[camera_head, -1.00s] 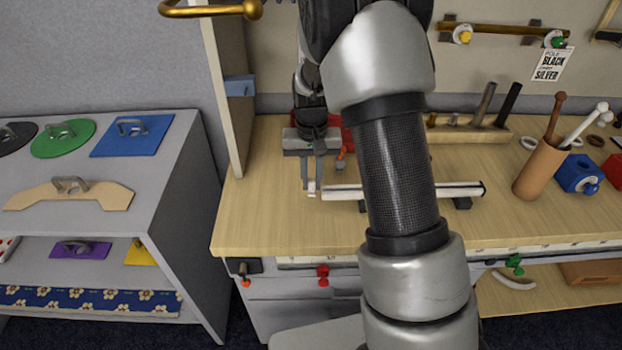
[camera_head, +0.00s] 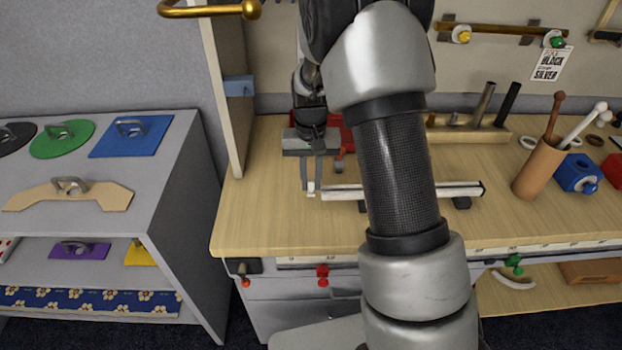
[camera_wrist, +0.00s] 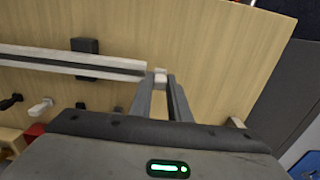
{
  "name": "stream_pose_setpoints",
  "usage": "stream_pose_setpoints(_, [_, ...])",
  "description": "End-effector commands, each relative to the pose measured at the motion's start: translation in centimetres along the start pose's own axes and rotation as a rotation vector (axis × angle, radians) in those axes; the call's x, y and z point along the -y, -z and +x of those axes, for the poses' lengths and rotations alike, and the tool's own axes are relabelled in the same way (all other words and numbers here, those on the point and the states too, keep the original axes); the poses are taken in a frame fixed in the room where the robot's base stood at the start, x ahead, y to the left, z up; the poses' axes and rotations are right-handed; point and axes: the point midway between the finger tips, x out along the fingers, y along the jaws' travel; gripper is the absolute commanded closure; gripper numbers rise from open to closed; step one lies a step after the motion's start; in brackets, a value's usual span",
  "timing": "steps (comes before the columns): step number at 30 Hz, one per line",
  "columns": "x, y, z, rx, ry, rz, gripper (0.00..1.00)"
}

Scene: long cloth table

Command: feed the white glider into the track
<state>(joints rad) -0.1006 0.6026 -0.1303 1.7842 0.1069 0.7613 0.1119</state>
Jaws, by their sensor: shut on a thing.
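My gripper (camera_head: 311,187) is shut on the small white glider (camera_wrist: 160,76), which sits between the fingertips. The glider also shows in the head view (camera_head: 311,188). The track (camera_head: 340,192) is a long pale rail on dark feet, with its middle hidden behind my arm in the head view. In the wrist view, the near end of the track (camera_wrist: 110,65) lies just left of the glider, and my gripper (camera_wrist: 161,84) is beside that end. The glider is outside the track, roughly level with its end. I cannot tell whether they touch.
Behind the track stands a wooden block with upright rods (camera_head: 470,130). A brown cup with sticks (camera_head: 540,168) and a blue block (camera_head: 577,173) are at the right. An upright panel (camera_head: 222,90) edges the table at the left. The front left tabletop is clear.

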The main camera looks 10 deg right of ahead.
Motion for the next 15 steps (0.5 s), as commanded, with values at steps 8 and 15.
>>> stream_pose_setpoints(8, [-0.6,0.0,0.0,0.0,0.0,0.002,1.0])
stream_pose_setpoints(15, [-1.1,0.0,0.0,0.0,0.0,0.0,1.0])
